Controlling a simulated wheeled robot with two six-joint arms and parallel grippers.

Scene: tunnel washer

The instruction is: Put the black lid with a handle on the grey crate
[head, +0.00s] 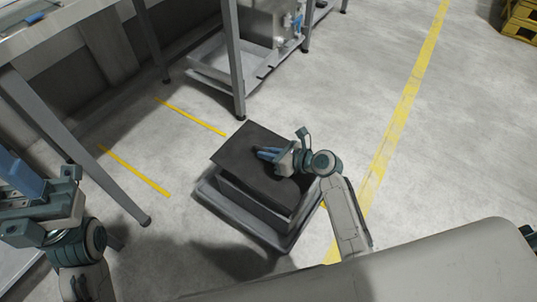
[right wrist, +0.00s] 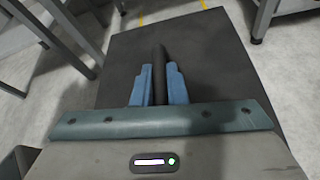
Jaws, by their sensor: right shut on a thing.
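The black lid (head: 237,158) is a flat dark square plate over the grey crate (head: 255,204) in the head view. It looks shifted toward the back left of the crate, and I cannot tell whether it touches the rim. My right gripper (head: 268,154) is shut on the lid's handle. In the right wrist view, the dark bar handle (right wrist: 159,62) stands between the blue fingers (right wrist: 157,88), with the lid (right wrist: 215,65) spread beneath. The crate's inside is hidden by the lid. My left gripper (head: 22,182) is at the left edge, away from the crate; its jaw opening is unclear.
The crate stands on a wider grey base (head: 222,207) on the floor. A metal table leg (head: 237,80) rises just behind the lid. Another table leg (head: 90,160) is at left. Yellow crates (head: 521,20) are far right. Open floor lies to the right.

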